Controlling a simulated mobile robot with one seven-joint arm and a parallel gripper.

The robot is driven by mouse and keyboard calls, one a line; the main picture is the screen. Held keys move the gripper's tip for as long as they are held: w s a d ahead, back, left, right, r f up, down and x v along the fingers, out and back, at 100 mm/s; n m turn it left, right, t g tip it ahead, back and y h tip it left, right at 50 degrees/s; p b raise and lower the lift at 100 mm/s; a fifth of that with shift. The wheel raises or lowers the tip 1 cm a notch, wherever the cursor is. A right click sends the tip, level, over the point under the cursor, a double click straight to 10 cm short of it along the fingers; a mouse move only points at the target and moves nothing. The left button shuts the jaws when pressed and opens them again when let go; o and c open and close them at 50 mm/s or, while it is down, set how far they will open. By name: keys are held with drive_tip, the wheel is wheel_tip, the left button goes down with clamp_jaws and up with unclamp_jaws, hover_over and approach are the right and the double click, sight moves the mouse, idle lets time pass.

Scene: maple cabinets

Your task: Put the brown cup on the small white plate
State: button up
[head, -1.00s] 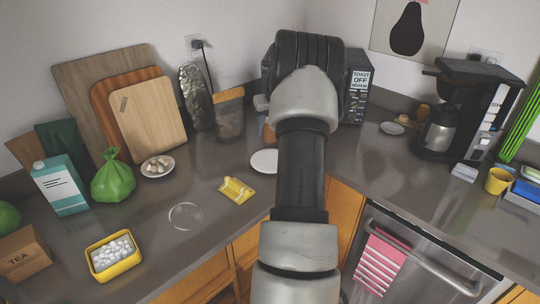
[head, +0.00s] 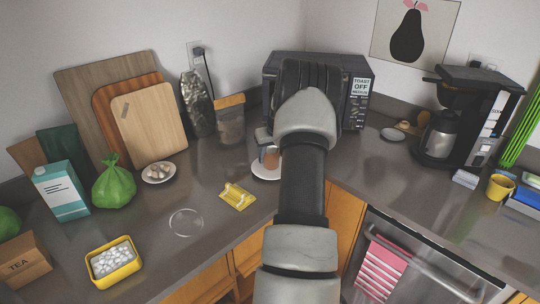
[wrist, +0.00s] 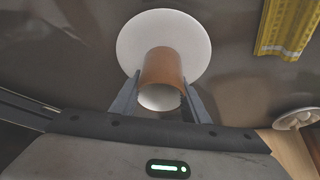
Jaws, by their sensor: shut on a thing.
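The brown cup (head: 270,157) is between the fingers of my gripper (wrist: 161,82), which is shut on it. In the wrist view the cup (wrist: 163,68) overlaps the small white plate (wrist: 138,38), with its pale open end toward my gripper. In the head view the plate (head: 262,174) lies on the counter just below the cup, partly hidden by my arm. The cup is over the plate; I cannot tell whether it touches it. My arm hides most of the gripper in the head view.
A yellow item (head: 237,196) lies left of the plate, near a clear round dish (head: 186,222). A jar (head: 230,120) and a dark toaster oven (head: 355,100) stand behind. A bowl of mushrooms (head: 158,173) is further left.

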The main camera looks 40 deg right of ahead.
drive_tip(key=o, duration=1.2)
drive_tip(key=shift+c, duration=0.2)
drive_tip(key=shift+r+p, duration=0.2)
drive_tip(key=shift+p, duration=0.1)
drive_tip(key=v, duration=1.2)
drive_tip(key=shift+b, duration=0.3)
drive_tip(key=shift+f, duration=0.1)
